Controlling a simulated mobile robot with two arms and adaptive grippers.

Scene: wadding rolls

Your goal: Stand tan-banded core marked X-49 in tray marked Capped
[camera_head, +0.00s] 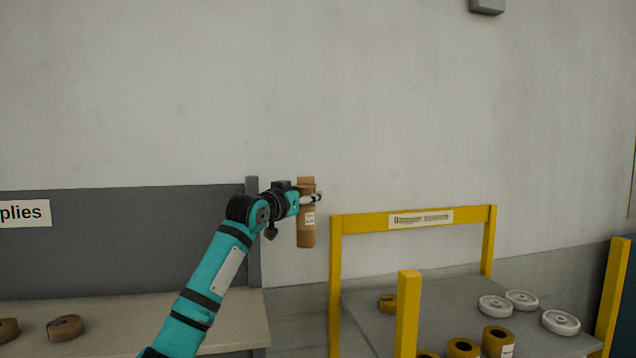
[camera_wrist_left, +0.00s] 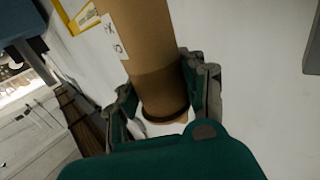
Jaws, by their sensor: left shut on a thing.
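My left gripper (camera_head: 311,198) is shut on a brown cardboard core (camera_head: 307,232), held upright in the air near the top of the core. The core has a darker tan band at its upper end and a white label on its side. In the left wrist view the core (camera_wrist_left: 143,45) stands between the two fingers, and its label shows only partly, too unclear to read in full. I cannot make out a tray marked Capped in either view. My right gripper is not in view.
A grey table with a yellow frame (camera_head: 336,270) stands at the right; its sign is too small to read. It bears tan rolls (camera_head: 497,341) and white discs (camera_head: 560,322). A pale bench (camera_head: 130,330) with brown rolls (camera_head: 65,328) is at left.

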